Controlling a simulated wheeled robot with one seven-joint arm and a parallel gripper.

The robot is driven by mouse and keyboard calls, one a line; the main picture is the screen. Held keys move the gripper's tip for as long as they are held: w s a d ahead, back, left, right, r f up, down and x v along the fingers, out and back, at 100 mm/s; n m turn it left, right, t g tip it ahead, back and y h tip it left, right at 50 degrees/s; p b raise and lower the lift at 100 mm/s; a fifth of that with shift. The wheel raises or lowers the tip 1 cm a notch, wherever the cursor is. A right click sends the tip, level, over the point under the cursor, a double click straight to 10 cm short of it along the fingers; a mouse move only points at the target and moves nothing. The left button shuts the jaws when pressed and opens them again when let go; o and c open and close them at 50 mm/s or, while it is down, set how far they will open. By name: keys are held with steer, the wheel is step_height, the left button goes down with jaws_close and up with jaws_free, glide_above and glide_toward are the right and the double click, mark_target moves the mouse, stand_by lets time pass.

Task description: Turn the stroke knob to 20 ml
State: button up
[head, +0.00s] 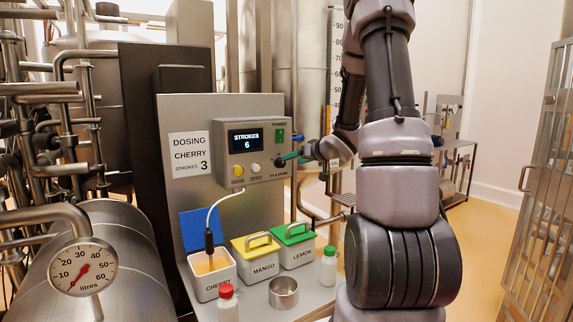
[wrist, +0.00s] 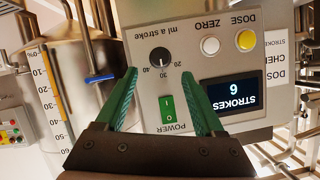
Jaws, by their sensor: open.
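The wrist view is upside down; marks 20, 30 and 40 surround the knob. A small pale mark on it seems to face 30, but it is too small to be sure. My gripper (wrist: 160,74) is open, its green fingers apart, with the knob seen just beyond and between the tips.
The display (head: 245,140) reads STROKES 6; a sign (head: 189,154) says DOSING CHERRY STROKES 3. The green power switch (wrist: 167,108) lies between my fingers. White zero (wrist: 210,45) and yellow dose (wrist: 245,40) buttons are close by. Cherry (head: 212,284), mango and lemon tubs stand below.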

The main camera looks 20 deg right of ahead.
mark_target(283, 163)
steer(key=x, duration=0.7)
steer(key=shift+w+a+f, duration=0.1)
steer(key=shift+w, duration=0.2)
jaws_close()
